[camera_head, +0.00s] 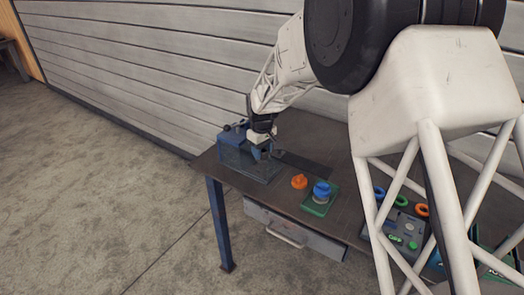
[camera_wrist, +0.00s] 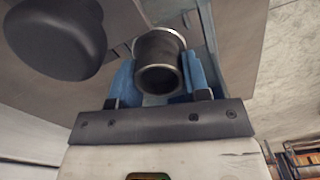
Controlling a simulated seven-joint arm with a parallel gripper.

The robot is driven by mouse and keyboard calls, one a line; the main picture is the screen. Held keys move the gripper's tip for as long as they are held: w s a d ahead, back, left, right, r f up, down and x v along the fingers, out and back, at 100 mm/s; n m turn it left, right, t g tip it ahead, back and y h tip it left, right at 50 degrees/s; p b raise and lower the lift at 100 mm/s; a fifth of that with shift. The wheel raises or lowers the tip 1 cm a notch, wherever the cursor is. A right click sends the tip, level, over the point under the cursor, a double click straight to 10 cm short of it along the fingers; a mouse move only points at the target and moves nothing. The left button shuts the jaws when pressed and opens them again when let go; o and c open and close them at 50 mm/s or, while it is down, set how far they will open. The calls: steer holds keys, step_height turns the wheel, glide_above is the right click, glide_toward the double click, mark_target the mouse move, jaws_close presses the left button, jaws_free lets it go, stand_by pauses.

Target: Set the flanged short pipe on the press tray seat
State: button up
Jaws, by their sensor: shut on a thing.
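The flanged short pipe (camera_wrist: 158,50) is a grey metal tube with an open round end, seen in the wrist view between the two blue fingers of my gripper (camera_wrist: 163,80). The fingers are shut on it from both sides. In the head view my gripper (camera_head: 262,146) is over the blue press (camera_head: 240,163) at the table's left end, and the pipe cannot be made out there. The press tray seat is not clearly visible, and I cannot tell whether the pipe touches it. A black round knob (camera_wrist: 55,35) is close to the left of the pipe in the wrist view.
On the table (camera_head: 345,222), right of the press, are an orange part (camera_head: 299,181) and a green square base (camera_head: 315,208) bearing a blue-topped part (camera_head: 322,189). A grey control panel (camera_head: 398,228) is farther right. A slatted wall (camera_head: 160,75) stands behind.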

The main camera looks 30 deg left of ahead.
steer(key=shift+f, duration=0.15)
stand_by(0.3)
steer(key=shift+f, duration=1.05)
steer(key=shift+f, duration=0.45)
stand_by(0.7)
steer(key=o, duration=1.5)
steer(key=shift+r, duration=3.5)
